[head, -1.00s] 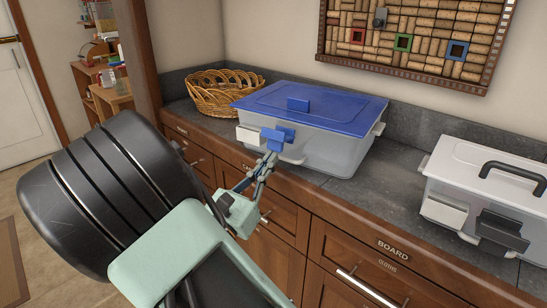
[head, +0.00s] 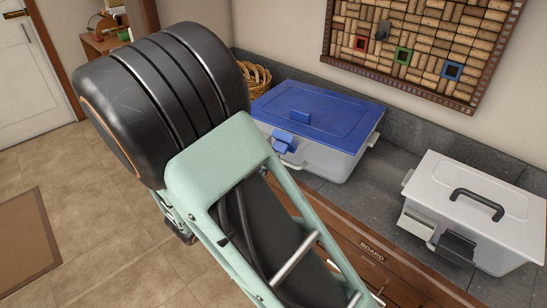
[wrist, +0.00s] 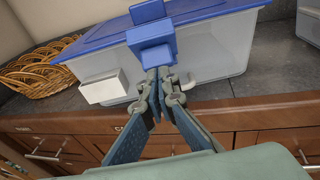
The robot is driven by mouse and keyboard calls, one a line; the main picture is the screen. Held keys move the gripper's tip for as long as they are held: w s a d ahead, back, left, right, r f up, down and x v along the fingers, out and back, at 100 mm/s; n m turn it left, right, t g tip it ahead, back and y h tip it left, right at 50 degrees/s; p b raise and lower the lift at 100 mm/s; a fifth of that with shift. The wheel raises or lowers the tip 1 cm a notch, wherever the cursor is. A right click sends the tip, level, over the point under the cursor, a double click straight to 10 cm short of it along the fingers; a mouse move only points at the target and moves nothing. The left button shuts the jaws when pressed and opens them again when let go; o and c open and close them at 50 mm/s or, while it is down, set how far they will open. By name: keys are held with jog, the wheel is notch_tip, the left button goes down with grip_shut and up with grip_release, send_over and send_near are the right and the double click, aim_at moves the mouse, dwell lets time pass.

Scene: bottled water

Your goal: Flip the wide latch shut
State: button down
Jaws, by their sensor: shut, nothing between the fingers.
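A clear box with a blue lid (head: 325,108) stands on the counter. On its front are a blue latch (wrist: 152,45) and a white latch block (wrist: 103,87). The blue latch sticks out from the front, just under a raised blue block on the lid (wrist: 147,12). In the head view the blue latch (head: 291,142) shows beside my arm, and the white one is hidden. My gripper (wrist: 166,80) is shut and empty, its tips just below the blue latch in the wrist view. I cannot tell whether they touch it. The head view hides my gripper behind my arm.
A second box with a white lid (head: 485,185) and dark handle stands to the right, with white and dark grey latches on its front. A wicker basket (wrist: 40,75) stands left of the blue-lidded box. Drawers (wrist: 258,150) lie below the counter edge. Bare counter separates the boxes.

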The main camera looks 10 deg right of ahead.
aim_at(280, 139)
jog(key=r+p, duration=0.1)
jog(key=g+y+p, duration=0.1)
jog(key=p, duration=0.1)
jog(key=r+g+y+p, duration=0.1)
jog(key=p, duration=0.1)
jog(key=shift+w+d+r, duration=0.35)
jog(key=shift+d, duration=0.05)
jog(key=shift+w+d+r, duration=0.2)
jog(key=shift+w+r, duration=0.05)
jog(key=shift+r, duration=0.15)
jog(key=shift+r+p, duration=0.75)
jog(key=shift+a+f, duration=0.1)
jog(key=shift+f, duration=0.05)
